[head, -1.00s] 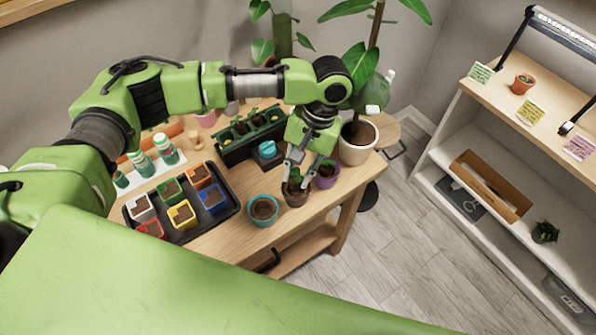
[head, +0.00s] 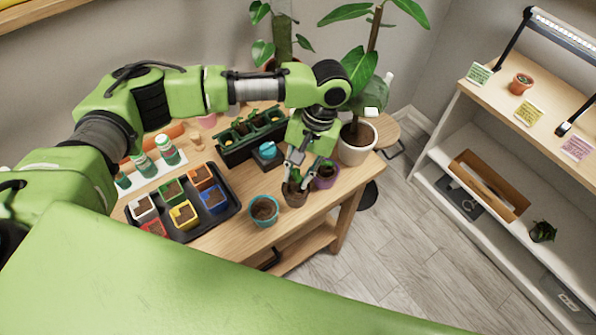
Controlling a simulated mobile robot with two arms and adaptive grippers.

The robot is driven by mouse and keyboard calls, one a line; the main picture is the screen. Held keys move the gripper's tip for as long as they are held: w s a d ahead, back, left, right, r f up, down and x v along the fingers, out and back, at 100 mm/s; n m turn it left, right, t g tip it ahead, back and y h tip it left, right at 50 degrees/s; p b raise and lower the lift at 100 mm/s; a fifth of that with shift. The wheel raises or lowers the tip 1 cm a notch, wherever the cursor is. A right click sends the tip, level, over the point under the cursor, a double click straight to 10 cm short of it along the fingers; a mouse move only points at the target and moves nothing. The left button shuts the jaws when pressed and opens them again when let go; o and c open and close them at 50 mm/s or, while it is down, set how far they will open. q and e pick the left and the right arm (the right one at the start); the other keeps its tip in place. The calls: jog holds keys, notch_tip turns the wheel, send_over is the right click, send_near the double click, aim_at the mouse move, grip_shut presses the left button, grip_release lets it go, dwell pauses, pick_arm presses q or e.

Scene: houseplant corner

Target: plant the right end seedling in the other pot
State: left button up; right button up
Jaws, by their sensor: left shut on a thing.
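My left gripper (head: 297,172) comes down from above at the mouth of a brown pot (head: 295,196). It is shut on a small seedling (head: 295,179), of which only a little dark green shows between the fingers. The seedling's base is at the pot's opening; whether it touches the soil I cannot tell. A purple pot (head: 327,175) with some green in it stands close to the right. A teal pot (head: 264,211) with bare soil stands to the left. A dark green trough (head: 250,139) with several seedlings is behind. My right gripper is not in view.
A black tray (head: 187,237) of coloured small pots stands left, with bottles (head: 166,150) behind it. A large plant in a white pot (head: 357,146) stands right of the gripper. A blue-topped item (head: 267,151) is beside the trough. A white shelf (head: 447,150) stands far right.

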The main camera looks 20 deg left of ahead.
pick_arm(q)
jog(key=shift+f, duration=0.1)
dwell(0.4)
jog(key=shift+f, duration=1.1)
jog(key=o, duration=1.2)
jog(key=shift+o, duration=0.2)
notch_tip(320, 180, up, 5)
jog(key=p, duration=0.5)
jog(key=shift+f+p, duration=0.1)
jog(key=shift+p, duration=0.2)
jog(key=shift+r+p, duration=1.15)
